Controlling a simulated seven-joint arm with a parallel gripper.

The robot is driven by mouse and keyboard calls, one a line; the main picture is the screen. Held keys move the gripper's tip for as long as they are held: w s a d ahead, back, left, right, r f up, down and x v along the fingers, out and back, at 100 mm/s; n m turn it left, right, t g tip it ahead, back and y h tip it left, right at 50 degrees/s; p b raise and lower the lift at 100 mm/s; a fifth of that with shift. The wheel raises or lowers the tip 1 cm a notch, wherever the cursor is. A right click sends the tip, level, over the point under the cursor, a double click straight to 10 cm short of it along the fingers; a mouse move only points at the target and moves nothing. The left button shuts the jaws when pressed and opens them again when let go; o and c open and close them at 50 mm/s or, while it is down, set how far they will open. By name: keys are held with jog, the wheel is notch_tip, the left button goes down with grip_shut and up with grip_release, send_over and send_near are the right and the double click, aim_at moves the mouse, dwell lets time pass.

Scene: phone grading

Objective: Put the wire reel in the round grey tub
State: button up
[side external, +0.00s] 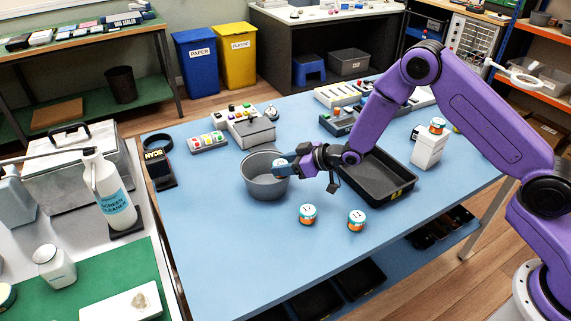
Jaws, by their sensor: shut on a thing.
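My gripper (287,168) is shut on a small wire reel (280,163) with a pale, marked top; the fingers hide much of it. The gripper reaches in from the right, and in this view the reel overlaps the upper right part of the round grey tub (262,188). I cannot tell whether the reel is above the rim or slightly inside it. The tub stands upright on the blue table, and the visible part of its inside looks empty.
Two similar orange, teal and white reels (308,214) (356,220) stand in front of the tub. Another (437,125) sits on a white box (429,150). A black tray (392,192) lies right of the tub. A grey box (257,133) stands behind it. The front left table is clear.

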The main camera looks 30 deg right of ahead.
jog(key=shift+f, duration=0.7)
jog(key=o, duration=1)
jog(key=shift+s+f, duration=0.1)
jog(key=shift+s, duration=0.05)
jog(key=shift+o, duration=0.2)
jog(key=shift+r, duration=0.2)
jog(key=r+v, duration=0.1)
jog(key=v, duration=1.1)
jog(key=s+a+r+n+g+h, duration=0.1)
jog(key=s+r+n+g+h, duration=0.3)
jog(key=s, duration=1.1)
jog(key=s+d+r+g+h, duration=0.1)
jog(key=s+d+r+g, duration=0.1)
jog(key=s, duration=0.8)
jog(key=s+d+r+n+g+h, duration=0.1)
jog(key=s+d+r, duration=0.4)
jog(key=s, duration=0.6)
jog(key=shift+d+g+h, duration=0.6)
jog(key=shift+d+g, duration=0.6)
